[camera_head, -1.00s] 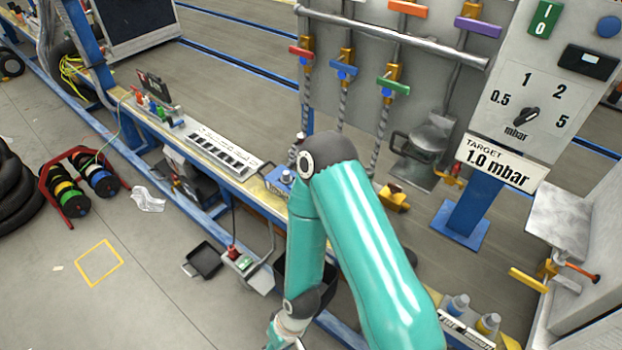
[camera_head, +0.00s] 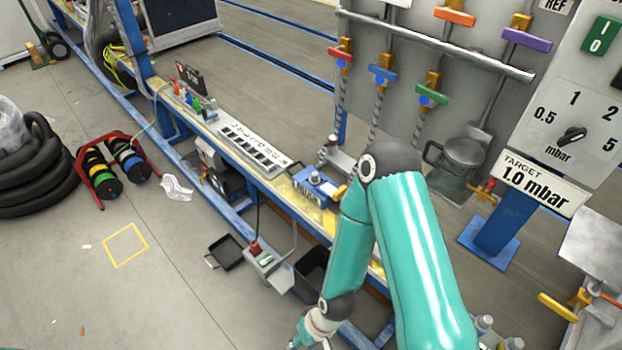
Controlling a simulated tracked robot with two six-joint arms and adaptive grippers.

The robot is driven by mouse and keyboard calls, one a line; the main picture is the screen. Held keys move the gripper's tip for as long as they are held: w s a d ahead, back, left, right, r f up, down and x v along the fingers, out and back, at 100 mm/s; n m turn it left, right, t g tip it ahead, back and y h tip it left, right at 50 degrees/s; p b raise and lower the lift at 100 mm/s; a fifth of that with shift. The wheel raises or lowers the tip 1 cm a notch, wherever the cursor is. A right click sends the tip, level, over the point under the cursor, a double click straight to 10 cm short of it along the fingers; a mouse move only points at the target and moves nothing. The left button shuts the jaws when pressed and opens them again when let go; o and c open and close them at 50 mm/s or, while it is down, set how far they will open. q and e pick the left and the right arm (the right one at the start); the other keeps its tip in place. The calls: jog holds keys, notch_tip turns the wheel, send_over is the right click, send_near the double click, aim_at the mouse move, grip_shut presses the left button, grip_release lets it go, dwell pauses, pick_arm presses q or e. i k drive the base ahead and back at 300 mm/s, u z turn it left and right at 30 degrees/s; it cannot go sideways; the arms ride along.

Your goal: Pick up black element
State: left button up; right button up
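Which thing is the black element is not clear from this view. A flat black tray (camera_head: 229,252) lies on the floor left of the bench. A black bin (camera_head: 312,272) stands to its right below the bench edge, partly behind my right arm. My teal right arm rises from the bottom right, bends at a dark elbow and reaches down to the bottom edge. Its wrist shows near the bottom edge, but the gripper is out of frame. My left arm and gripper are not in view.
A long bench (camera_head: 271,189) carries a labelled strip and a blue box (camera_head: 318,189). A red rack of reels (camera_head: 113,170), stacked tyres (camera_head: 36,172) and crumpled white plastic (camera_head: 177,188) sit on the floor at left. The floor around the yellow square (camera_head: 126,245) is mostly clear.

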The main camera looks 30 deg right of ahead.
aim_at(314, 180)
jog(key=u, duration=0.05)
jog(key=i, duration=0.95)
jog(key=z, duration=0.1)
